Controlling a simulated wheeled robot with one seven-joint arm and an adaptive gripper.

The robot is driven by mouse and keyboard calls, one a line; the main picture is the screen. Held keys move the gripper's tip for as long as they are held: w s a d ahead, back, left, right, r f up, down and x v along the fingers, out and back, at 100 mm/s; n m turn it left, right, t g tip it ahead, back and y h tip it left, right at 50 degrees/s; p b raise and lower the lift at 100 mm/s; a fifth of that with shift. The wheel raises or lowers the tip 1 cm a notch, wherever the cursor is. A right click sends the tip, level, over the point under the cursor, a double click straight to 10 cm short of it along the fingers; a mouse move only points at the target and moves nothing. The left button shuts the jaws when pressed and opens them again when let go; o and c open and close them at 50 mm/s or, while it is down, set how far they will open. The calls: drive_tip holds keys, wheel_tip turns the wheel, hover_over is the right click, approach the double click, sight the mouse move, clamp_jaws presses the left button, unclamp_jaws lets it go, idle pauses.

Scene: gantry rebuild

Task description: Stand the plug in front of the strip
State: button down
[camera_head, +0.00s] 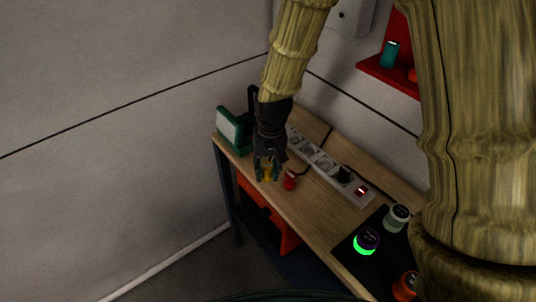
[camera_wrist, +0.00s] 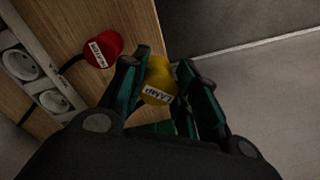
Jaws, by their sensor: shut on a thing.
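My gripper (camera_head: 267,173) is shut on a yellow plug (camera_wrist: 158,80) with a white label that seems to read "LAMP". The yellow plug also shows between my fingertips in the head view. It is held near the bench's front edge; its height above the wood is hard to tell. The white power strip (camera_head: 325,165) lies along the bench behind and to the right of my gripper. A red plug (camera_head: 290,180) with a label and a dark cord stands just right of my gripper, in front of the strip. It also shows in the wrist view (camera_wrist: 102,48).
A black plug (camera_head: 344,174) and a red switch (camera_head: 362,190) are on the strip's right part. A green device (camera_head: 229,128) stands at the bench's left end. A dark mat (camera_head: 345,245) with lidded jars is at the right. A red shelf (camera_head: 388,75) is on the wall.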

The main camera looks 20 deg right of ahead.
drive_tip(key=w+p, duration=0.1)
drive_tip(key=w, duration=0.1)
drive_tip(key=w+d+p, duration=0.1)
drive_tip(key=w, duration=0.2)
drive_tip(key=w+d+p, duration=0.1)
drive_tip(key=w, duration=0.2)
drive_tip(key=shift+w+d+f, duration=0.2)
drive_tip(key=shift+f, duration=0.15)
drive_tip(key=shift+f+p, duration=0.6)
drive_tip(key=shift+f, duration=0.15)
drive_tip(key=shift+f+p, duration=0.4)
drive_tip(key=shift+f, duration=0.6)
drive_tip(key=shift+f, duration=0.15)
drive_tip(key=c, duration=1.1)
unclamp_jaws()
drive_tip(key=shift+r, duration=0.2)
wheel_tip(320, 180, up, 12)
drive_tip(key=b, duration=0.4)
drive_tip(key=shift+d+b, duration=0.35)
drive_tip(key=shift+s+f, duration=0.1)
